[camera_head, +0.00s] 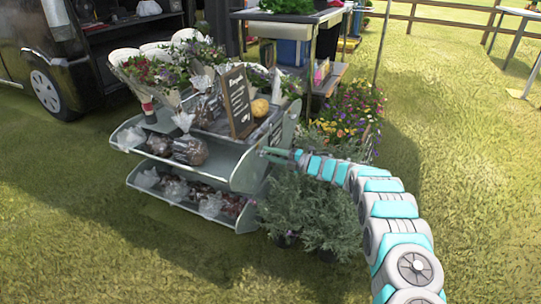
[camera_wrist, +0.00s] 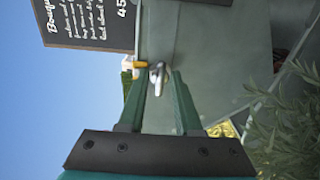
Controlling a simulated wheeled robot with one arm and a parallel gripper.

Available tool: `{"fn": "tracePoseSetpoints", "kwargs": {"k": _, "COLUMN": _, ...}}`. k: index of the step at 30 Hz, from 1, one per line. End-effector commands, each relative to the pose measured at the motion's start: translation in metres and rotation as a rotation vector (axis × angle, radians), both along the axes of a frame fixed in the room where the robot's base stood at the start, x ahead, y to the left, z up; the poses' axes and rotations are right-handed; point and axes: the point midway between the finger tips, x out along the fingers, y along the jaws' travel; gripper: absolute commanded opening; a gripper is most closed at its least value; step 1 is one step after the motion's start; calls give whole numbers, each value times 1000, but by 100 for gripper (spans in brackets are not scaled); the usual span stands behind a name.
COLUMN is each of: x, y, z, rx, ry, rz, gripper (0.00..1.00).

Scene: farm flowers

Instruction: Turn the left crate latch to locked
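A small metal latch (camera_wrist: 158,76) shows in the wrist view on the edge of a grey-green crate panel (camera_wrist: 225,40). A yellow piece (camera_wrist: 139,65) sits beside it. My gripper (camera_wrist: 158,82) has its two green fingers apart, with the latch between or just beyond the tips; I cannot tell whether they touch it. In the head view my gripper (camera_head: 265,153) reaches to the right end of the grey-green display stand (camera_head: 246,170), whose latch is too small to make out there.
A chalkboard sign (camera_head: 238,102) stands on the stand among bouquets and wrapped bundles (camera_head: 190,150); the sign also shows in the wrist view (camera_wrist: 90,22). Bushy potted plants (camera_head: 315,212) stand close below my arm. Open grass (camera_head: 470,150) lies to the right.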

Motion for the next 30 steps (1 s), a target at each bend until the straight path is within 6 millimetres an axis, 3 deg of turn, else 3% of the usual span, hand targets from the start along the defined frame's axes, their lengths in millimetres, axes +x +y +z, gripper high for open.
{"fn": "tracePoseSetpoints", "kwargs": {"k": 1, "x": 0, "y": 0, "z": 0, "rx": 0, "ry": 0, "rz": 1, "gripper": 40}}
{"fn": "tracePoseSetpoints", "kwargs": {"k": 6, "x": -1, "y": 0, "z": -1, "rx": -1, "ry": 0, "rz": 2, "gripper": 58}}
{"fn": "tracePoseSetpoints", "kwargs": {"k": 15, "x": -2, "y": -3, "z": -1, "rx": -1, "ry": 0, "rz": 3, "gripper": 58}}
{"fn": "tracePoseSetpoints", "kwargs": {"k": 30, "x": -25, "y": -67, "z": -1, "rx": 0, "ry": 0, "rz": 3, "gripper": 58}}
